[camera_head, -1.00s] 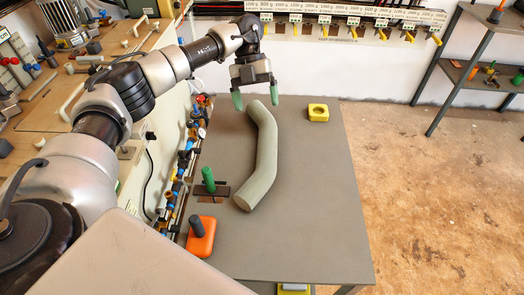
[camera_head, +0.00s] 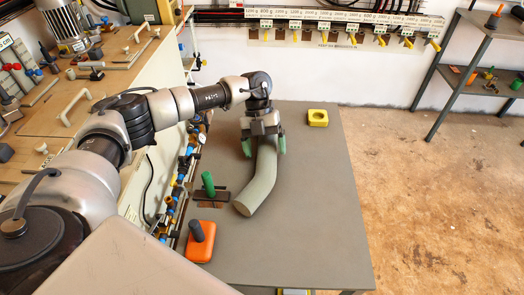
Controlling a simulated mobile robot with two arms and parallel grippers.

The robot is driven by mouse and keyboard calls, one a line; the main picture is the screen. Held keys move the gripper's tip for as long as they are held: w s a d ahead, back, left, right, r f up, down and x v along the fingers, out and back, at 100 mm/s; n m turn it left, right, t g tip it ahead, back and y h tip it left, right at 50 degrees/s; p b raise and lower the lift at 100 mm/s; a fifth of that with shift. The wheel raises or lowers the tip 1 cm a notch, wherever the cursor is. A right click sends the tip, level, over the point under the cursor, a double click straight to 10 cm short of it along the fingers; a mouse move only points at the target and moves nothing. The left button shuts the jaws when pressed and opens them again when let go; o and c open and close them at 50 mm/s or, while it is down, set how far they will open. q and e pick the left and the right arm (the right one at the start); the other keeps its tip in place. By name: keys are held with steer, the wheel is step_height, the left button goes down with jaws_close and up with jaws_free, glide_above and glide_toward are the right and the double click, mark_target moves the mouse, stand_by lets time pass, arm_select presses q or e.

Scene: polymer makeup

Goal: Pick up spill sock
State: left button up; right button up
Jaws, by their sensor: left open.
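The spill sock (camera_head: 259,181) is a grey-green, curved tube lying on the grey table (camera_head: 315,215). Its near end is in plain view; its far part is hidden under my left gripper. My left gripper (camera_head: 264,147) points down over the sock's upper part. Its green-tipped fingers are apart, one on each side of the sock. I cannot tell whether they touch it. My right gripper is out of view.
A yellow block (camera_head: 317,118) sits at the table's back. An orange block with a dark handle (camera_head: 200,241) and a green-handled tool (camera_head: 208,184) lie at the left. A panel with blue fittings borders the table's left edge. The table's right side is clear.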

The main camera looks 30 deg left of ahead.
arm_select(q)
steer(key=shift+f, duration=0.3)
stand_by(0.7)
steer(key=c, duration=1.2)
